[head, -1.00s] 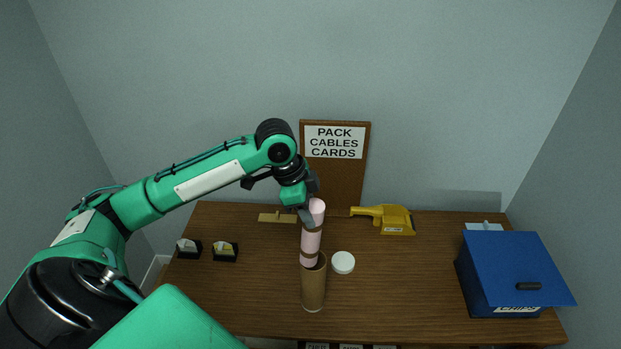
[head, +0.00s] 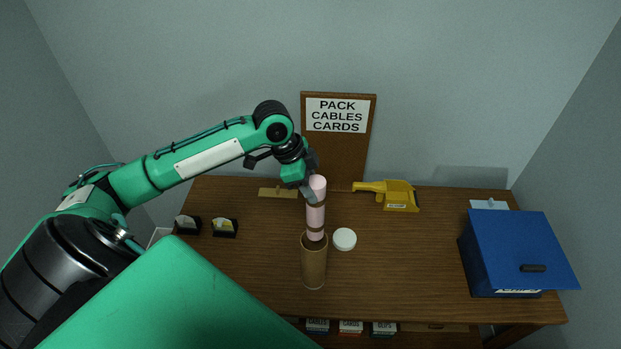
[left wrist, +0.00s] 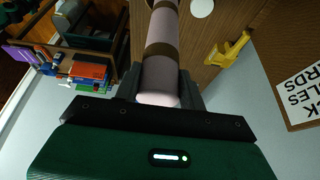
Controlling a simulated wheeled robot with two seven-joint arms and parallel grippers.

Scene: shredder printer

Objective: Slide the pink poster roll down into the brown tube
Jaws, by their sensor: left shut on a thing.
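The pink poster roll (head: 316,213), with brown bands, stands upright above the brown tube (head: 314,265). The tube stands on the desk with its open top up. The roll's lower end is at the tube's mouth; I cannot tell whether it is slightly inside or just above the rim. My left gripper (head: 311,190) is shut on the roll near its upper end. In the left wrist view the pink roll (left wrist: 160,65) runs away from between the fingers. My right gripper is not in view.
A white round cap (head: 344,239) lies right of the tube. A yellow tool (head: 398,196), a sign board (head: 338,117) and a wooden piece (head: 278,193) are behind. Card holders (head: 225,228) are left, a blue box (head: 520,255) right. Bare desk lies between cap and box.

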